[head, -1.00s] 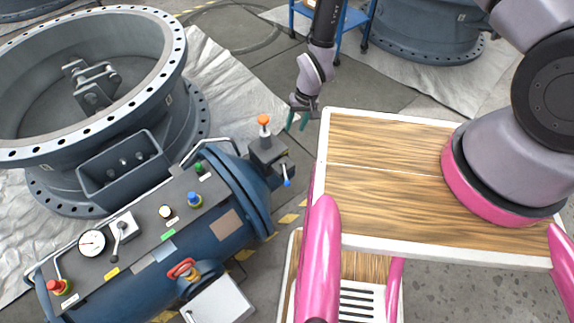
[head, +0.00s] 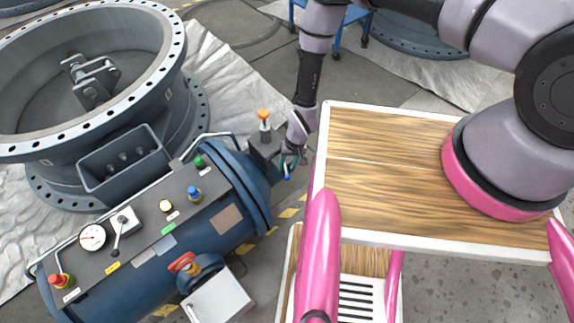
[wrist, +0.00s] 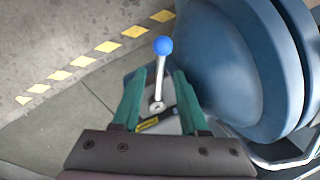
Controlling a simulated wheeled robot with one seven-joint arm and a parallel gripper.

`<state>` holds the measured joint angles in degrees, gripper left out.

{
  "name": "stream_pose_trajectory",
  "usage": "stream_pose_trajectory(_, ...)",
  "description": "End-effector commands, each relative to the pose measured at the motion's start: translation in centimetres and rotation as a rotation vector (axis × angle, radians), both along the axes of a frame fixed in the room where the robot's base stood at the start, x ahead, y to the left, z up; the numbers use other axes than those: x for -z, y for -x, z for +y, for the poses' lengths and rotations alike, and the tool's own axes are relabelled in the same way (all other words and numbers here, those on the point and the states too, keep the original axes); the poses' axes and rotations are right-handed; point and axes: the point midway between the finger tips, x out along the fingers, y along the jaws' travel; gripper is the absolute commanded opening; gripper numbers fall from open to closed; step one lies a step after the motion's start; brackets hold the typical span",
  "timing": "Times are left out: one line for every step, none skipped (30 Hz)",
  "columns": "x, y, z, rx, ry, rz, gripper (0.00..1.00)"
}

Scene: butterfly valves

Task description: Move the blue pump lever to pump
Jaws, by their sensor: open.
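The blue pump lever (head: 287,175) is a short silver rod with a blue ball tip, on a dark block at the right end of the blue tank. In the wrist view the lever's blue ball (wrist: 163,46) stands beyond the fingertips, and its rod (wrist: 160,80) runs down between the two green fingers to a pivot beside a yellow label (wrist: 148,125). My gripper (wrist: 160,75) is open, with a finger on each side of the rod and visible gaps. In the head view my gripper (head: 292,158) is at the lever, partly covering the block.
The blue tank (head: 235,190) carries a gauge (head: 92,237) and several coloured knobs. An orange-topped knob (head: 264,114) stands on the pump block close to my gripper. A large flanged valve (head: 100,80) is at left. My wood-topped base is at right.

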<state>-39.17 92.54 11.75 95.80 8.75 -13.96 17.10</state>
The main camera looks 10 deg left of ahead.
Motion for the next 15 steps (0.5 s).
stream_pose_trajectory(0.31, 0.00, 0.08, 0.000, 0.000, -0.001, 0.43)
stream_pose_trajectory(0.44, 0.02, 0.09, 0.000, 0.000, 0.000, 0.43)
stream_pose_trajectory(0.55, 0.04, 0.09, 0.000, 0.000, 0.000, 0.43)
stream_pose_trajectory(0.61, 0.05, 0.10, 0.000, 0.000, 0.000, 0.43)
stream_pose_trajectory(0.63, 0.05, 0.10, 0.000, 0.000, 0.000, 0.43)
stream_pose_trajectory(0.64, 0.05, 0.11, 0.000, 0.000, 0.000, 0.43)
stream_pose_trajectory(0.64, 0.04, 0.12, 0.000, 0.000, 0.000, 0.43)
stream_pose_trajectory(0.63, 0.04, 0.12, 0.000, 0.000, 0.000, 0.43)
stream_pose_trajectory(0.62, 0.04, 0.12, 0.000, 0.000, 0.000, 0.43)
stream_pose_trajectory(0.62, 0.04, 0.12, 0.000, 0.000, 0.000, 0.43)
stream_pose_trajectory(0.61, 0.03, 0.13, 0.000, 0.000, 0.000, 0.43)
stream_pose_trajectory(0.61, 0.03, 0.13, 0.000, 0.000, 0.000, 0.28)
stream_pose_trajectory(0.61, 0.03, 0.13, 0.000, 0.000, 0.000, 0.17)
stream_pose_trajectory(0.60, 0.03, 0.12, 0.000, 0.000, 0.000, 0.05)
stream_pose_trajectory(0.60, 0.03, 0.12, 0.000, 0.000, 0.000, 0.00)
